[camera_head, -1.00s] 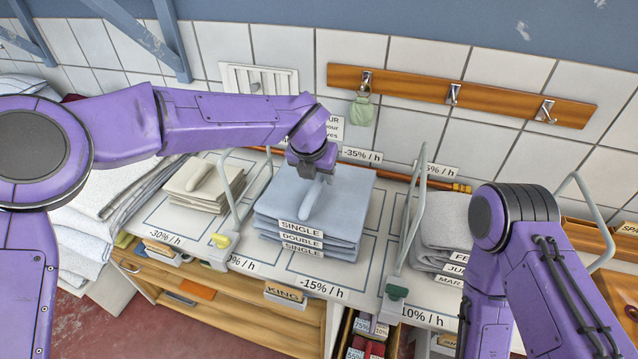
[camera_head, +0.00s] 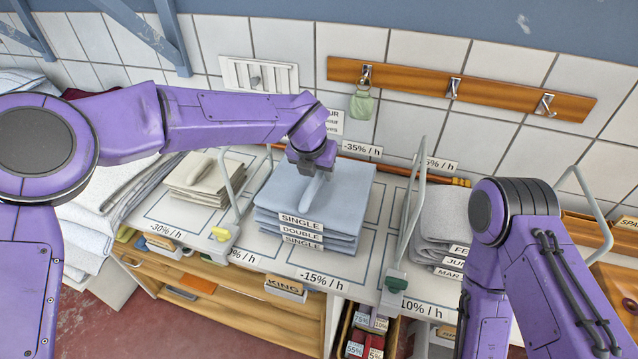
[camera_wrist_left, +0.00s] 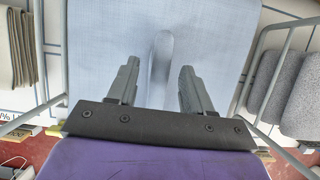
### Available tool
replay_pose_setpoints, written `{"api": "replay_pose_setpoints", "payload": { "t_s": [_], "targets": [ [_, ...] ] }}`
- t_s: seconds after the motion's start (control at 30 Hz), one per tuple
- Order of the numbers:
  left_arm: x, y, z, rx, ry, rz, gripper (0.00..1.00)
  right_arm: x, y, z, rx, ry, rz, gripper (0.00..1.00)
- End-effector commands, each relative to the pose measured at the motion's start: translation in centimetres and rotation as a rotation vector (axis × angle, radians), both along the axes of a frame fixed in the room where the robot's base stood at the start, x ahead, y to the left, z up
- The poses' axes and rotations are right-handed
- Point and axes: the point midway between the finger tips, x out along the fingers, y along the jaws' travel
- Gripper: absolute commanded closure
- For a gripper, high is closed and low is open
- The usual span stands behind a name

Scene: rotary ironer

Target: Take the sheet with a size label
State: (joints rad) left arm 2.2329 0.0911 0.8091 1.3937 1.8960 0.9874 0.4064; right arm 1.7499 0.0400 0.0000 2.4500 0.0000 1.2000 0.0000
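A stack of folded light-blue sheets (camera_head: 350,208) lies on the white table in the middle of the head view. Its front labels (camera_head: 300,222) read SINGLE, DOUBLE and SINGLE from top to bottom. A raised ridge (camera_head: 311,192) stands up from the top sheet; it also shows in the left wrist view (camera_wrist_left: 161,55). My left gripper (camera_head: 320,168) is over the top sheet at the far end of this ridge. In the left wrist view its two fingers (camera_wrist_left: 158,85) are apart, one on each side of the ridge. My right gripper is out of sight.
Beige folded cloths (camera_head: 205,180) lie left of the stack and grey labelled rolls (camera_head: 447,225) right of it. Metal hoop rails (camera_head: 412,205) stand between the piles. A hook rail (camera_head: 460,92) runs along the tiled wall. A KING label (camera_head: 283,287) shows below the table edge.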

Motion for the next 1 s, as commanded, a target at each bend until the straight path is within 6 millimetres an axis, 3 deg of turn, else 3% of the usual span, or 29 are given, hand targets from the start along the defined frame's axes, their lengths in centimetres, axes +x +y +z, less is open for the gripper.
{"api": "replay_pose_setpoints", "payload": {
  "t_s": [0.03, 0.13, 0.17, 1.0],
  "targets": [
    [0.0, 0.0, 0.0, 0.0, 0.0, 0.0, 0.65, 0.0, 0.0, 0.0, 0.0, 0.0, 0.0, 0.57],
    [0.0, 0.0, 0.0, 0.0, 0.0, 0.0, 0.98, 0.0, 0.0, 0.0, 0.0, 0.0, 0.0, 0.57],
    [0.0, 0.0, 0.0, 0.0, 0.0, 0.0, 1.0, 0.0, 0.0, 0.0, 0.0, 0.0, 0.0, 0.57],
    [0.02, 0.0, 0.03, 0.0, -0.001, 0.0, 1.0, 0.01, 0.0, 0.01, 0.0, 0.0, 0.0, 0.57]
  ]
}}
